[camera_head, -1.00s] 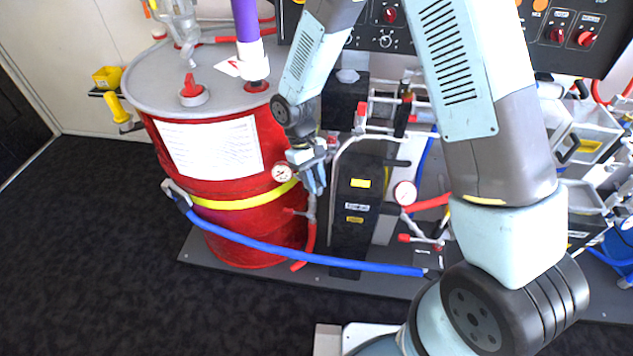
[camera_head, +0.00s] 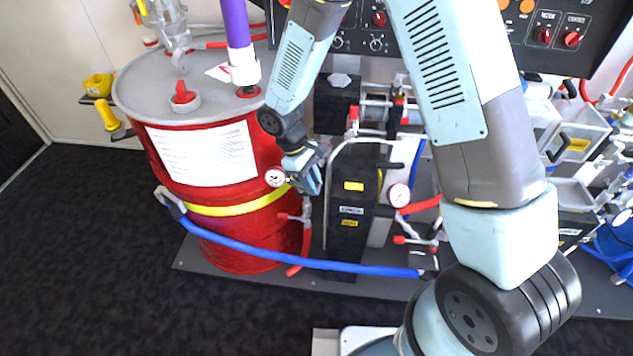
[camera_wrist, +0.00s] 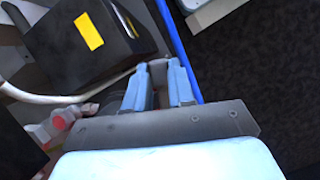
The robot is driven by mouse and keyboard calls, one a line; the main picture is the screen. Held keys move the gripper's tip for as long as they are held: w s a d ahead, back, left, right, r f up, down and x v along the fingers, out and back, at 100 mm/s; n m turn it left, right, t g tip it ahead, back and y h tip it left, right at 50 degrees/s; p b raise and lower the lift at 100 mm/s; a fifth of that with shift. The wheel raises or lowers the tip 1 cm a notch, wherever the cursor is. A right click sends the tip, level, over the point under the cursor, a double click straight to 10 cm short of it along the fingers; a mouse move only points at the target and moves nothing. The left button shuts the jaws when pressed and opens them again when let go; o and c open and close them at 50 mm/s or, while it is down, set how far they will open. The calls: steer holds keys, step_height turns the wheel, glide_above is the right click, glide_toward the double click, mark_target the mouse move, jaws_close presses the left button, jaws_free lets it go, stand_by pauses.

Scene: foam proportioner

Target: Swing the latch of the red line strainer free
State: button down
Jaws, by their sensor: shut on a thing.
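My gripper (camera_head: 314,188) is beside the red drum, at the left side of the black panel. In the wrist view its two blue fingers (camera_wrist: 160,78) stand a little apart, with a small pale grey part between their tips. This part looks like the latch, but its shape is mostly hidden by the fingers. A red and grey fitting (camera_wrist: 62,118), possibly the red line strainer, shows at the left of the wrist view, blurred. In the head view my gripper and wrist cover the strainer's area.
The red drum (camera_head: 250,235) stands left of my gripper, with a gauge (camera_head: 275,177) close by. The black panel (camera_head: 347,235) is just right. A blue hose (camera_head: 300,262) runs low across the front. A pale bent pipe (camera_wrist: 50,98) passes near the fingers. The dark floor in front is clear.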

mark_target(296, 183)
steer(key=shift+s+d+f, duration=0.1)
steer(key=c, duration=1)
jaws_free()
steer(key=shift+o, duration=0.2)
steer(key=v, duration=1.4)
steer(key=shift+f, duration=0.1)
